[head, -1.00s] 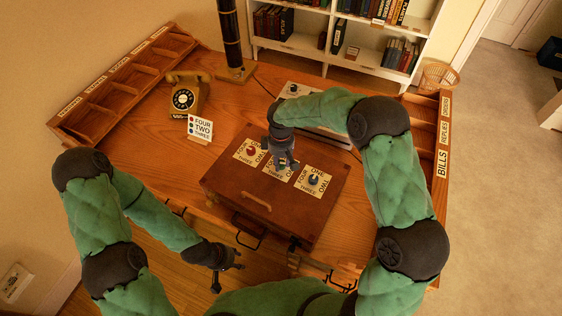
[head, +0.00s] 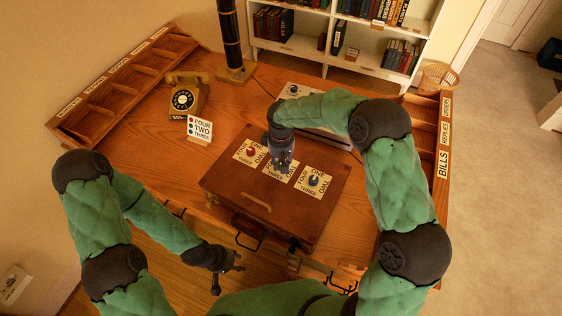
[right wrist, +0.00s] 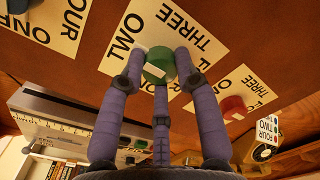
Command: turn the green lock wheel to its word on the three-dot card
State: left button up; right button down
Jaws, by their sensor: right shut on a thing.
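The green lock wheel (right wrist: 159,65) is between the fingers of my right gripper (right wrist: 160,72), which is shut on it. A white mark shows on the wheel's lower side in the right wrist view. Its cream plate (right wrist: 185,28) shows TWO and THREE clearly; other words are partly hidden by the fingers. In the head view my right gripper (head: 281,168) covers the wheel on the brown case (head: 235,190). The three-dot card (head: 200,130) reads FOUR, TWO, THREE from top to bottom, beside red, blue and green dots. My left gripper (head: 228,273) is open and empty near the desk's front edge.
A red wheel (head: 251,151) and a dark blue wheel (head: 313,180) stand on either side on their own word plates. The case handle (head: 251,198) faces the front. A telephone (head: 186,97) stands at the back left. A grey box (head: 325,125) lies behind the case.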

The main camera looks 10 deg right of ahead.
jog(key=c, duration=0.9)
grip_release()
jog(key=shift+r, duration=0.1)
notch_tip(320, 180, up, 12)
